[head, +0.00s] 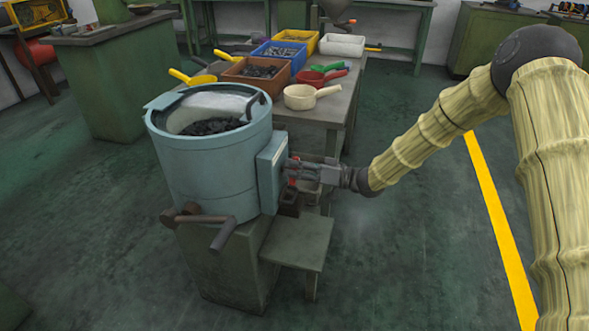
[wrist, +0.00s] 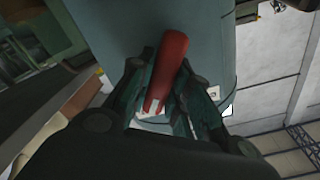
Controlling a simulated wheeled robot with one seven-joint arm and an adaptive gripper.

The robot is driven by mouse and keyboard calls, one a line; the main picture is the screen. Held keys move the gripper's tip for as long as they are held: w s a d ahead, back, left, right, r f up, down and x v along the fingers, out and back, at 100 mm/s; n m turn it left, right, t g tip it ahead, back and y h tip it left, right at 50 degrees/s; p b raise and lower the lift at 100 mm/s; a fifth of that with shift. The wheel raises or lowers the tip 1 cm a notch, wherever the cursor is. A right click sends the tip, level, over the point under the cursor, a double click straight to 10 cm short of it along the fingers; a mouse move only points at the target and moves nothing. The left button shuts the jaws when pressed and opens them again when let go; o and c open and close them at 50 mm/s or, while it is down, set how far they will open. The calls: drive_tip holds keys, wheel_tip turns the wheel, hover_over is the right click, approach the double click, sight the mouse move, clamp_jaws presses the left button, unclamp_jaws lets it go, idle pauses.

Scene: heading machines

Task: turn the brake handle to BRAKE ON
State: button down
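A round blue-grey machine bowl (head: 195,175) holds dark parts and stands on a green pedestal. A blue-grey box (head: 270,178) is on its right side. My gripper (head: 293,173) is at this box, reaching in from the right. In the wrist view the red brake handle (wrist: 171,52) lies between the two fingers of my gripper (wrist: 166,70), which close in on both its sides. In the head view only a small red part (head: 292,182) shows beside the fingers. The handle's markings cannot be read, and its pivot is hidden.
A brown crank-like bar (head: 205,219) sticks out at the bowl's lower front. A small green stand (head: 298,243) is below my gripper. A bench behind carries scoops and coloured bins (head: 256,70). The floor at the right, by the yellow line (head: 498,220), is clear.

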drive_tip(key=shift+n, duration=0.3)
drive_tip(key=n, duration=0.2)
drive_tip(key=shift+s+n, duration=0.1)
drive_tip(key=shift+n, duration=0.2)
drive_tip(key=n, duration=0.3)
drive_tip(key=shift+s+n, duration=0.1)
drive_tip(key=shift+n, duration=0.2)
drive_tip(key=n+b, duration=0.1)
drive_tip(key=n, duration=0.4)
drive_tip(key=shift+s+a+n+b, duration=0.1)
drive_tip(key=shift+s+n+b, duration=0.05)
drive_tip(key=shift+n+b, duration=0.2)
drive_tip(key=shift+n, duration=0.35)
drive_tip(key=c, duration=1.3)
unclamp_jaws()
